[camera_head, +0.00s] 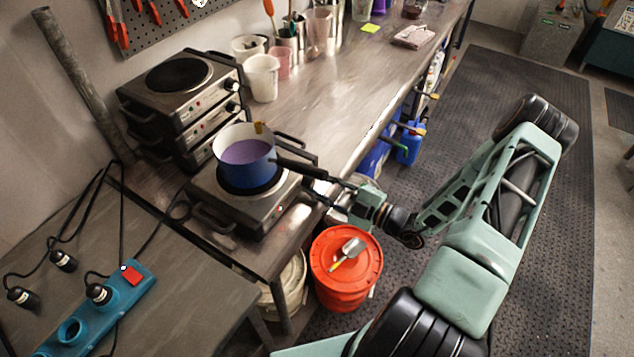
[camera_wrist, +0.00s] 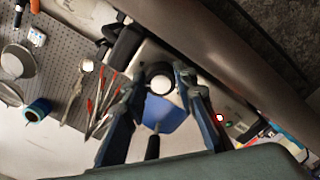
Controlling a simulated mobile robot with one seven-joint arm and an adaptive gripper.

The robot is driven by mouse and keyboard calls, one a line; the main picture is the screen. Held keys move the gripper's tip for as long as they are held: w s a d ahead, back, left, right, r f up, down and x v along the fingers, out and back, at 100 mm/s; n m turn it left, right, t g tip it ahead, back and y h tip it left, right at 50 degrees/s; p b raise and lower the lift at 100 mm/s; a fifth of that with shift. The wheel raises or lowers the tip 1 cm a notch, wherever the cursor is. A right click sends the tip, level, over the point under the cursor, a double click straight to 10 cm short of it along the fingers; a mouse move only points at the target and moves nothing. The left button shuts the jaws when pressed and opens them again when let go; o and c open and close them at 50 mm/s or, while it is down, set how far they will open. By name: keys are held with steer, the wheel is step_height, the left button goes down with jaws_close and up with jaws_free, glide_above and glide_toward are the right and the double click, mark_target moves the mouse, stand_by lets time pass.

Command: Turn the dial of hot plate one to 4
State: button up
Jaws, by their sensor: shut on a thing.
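A steel hot plate (camera_head: 236,208) stands on the near end of the bench, with a blue pot (camera_head: 246,165) of purple liquid on it. The pot's black handle points toward my arm. My gripper (camera_head: 314,190) is at the hot plate's front right side. In the wrist view the fingers (camera_wrist: 160,76) are on either side of a round black dial with a white centre (camera_wrist: 160,84), shut on it. A red lamp (camera_wrist: 220,117) glows beside it.
More hot plates are stacked (camera_head: 180,75) behind. White tubs (camera_head: 262,78) and tool cups stand farther along the bench. A red bucket (camera_head: 346,268) with a scoop on its lid is on the floor below my gripper. A blue power strip (camera_head: 97,310) lies at the near left.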

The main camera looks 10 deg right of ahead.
stand_by(0.4)
steer(key=o, duration=1.2)
steer(key=shift+c, duration=0.2)
steer(key=v, duration=1.2)
